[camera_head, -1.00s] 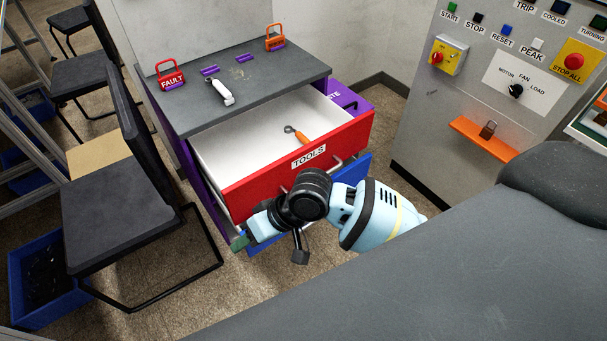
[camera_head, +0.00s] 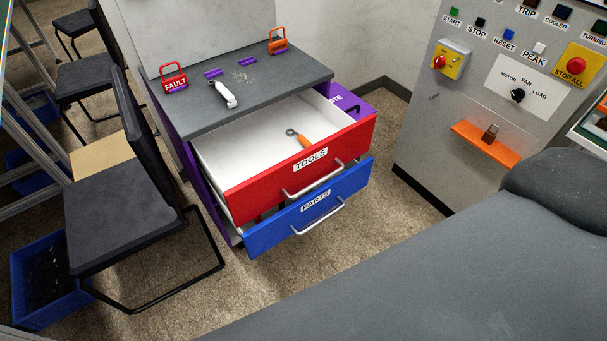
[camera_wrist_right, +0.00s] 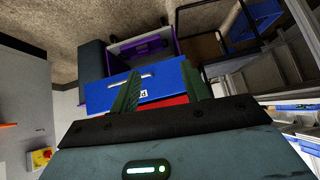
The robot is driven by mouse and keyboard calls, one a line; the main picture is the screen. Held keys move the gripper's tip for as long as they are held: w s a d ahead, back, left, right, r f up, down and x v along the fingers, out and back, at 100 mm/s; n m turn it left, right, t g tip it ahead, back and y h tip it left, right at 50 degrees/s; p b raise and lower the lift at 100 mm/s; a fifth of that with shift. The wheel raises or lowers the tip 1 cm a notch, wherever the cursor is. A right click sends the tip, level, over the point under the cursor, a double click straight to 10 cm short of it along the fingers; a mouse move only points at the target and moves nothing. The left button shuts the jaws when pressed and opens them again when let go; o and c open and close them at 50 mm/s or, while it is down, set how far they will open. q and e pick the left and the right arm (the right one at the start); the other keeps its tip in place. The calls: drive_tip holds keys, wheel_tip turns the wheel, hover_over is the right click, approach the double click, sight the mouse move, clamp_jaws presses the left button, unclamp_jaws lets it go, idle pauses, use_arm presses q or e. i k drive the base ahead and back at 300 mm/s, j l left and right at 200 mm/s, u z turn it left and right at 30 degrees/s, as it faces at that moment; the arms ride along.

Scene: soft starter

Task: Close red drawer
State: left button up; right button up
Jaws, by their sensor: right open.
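The red drawer (camera_head: 299,168), labelled TOOLS with a silver bar handle, is pulled out from a grey-topped cabinet (camera_head: 258,88). An orange-handled wrench (camera_head: 302,139) lies inside it. The blue drawer (camera_head: 310,211), labelled PARTS, is also out, just below. My right gripper (camera_wrist_right: 160,69) shows only in the right wrist view, with its two green fingers spread apart. The blue drawer (camera_wrist_right: 157,87) and a strip of the red drawer (camera_wrist_right: 166,102) show between and behind the fingers. I cannot tell whether they touch. My left gripper is in neither view.
A black chair (camera_head: 125,205) stands left of the cabinet, with a blue bin (camera_head: 45,305) on the floor beside it. A control panel (camera_head: 440,140) with an orange shelf (camera_head: 486,143) stands at the right. Open carpet (camera_head: 270,285) lies in front of the drawers.

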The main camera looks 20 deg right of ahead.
sight(252, 161)
drive_tip(key=i+l+z, duration=0.1)
drive_tip(key=z, duration=0.15)
drive_tip(key=i+z, duration=0.25)
drive_tip(key=i+j+z, duration=0.25)
drive_tip(key=z, duration=0.15)
drive_tip(key=i+j+z, duration=0.2)
drive_tip(key=z, duration=0.15)
drive_tip(key=i+j+z, duration=0.1)
drive_tip(key=j+z, duration=0.3)
drive_tip(key=j, duration=0.1)
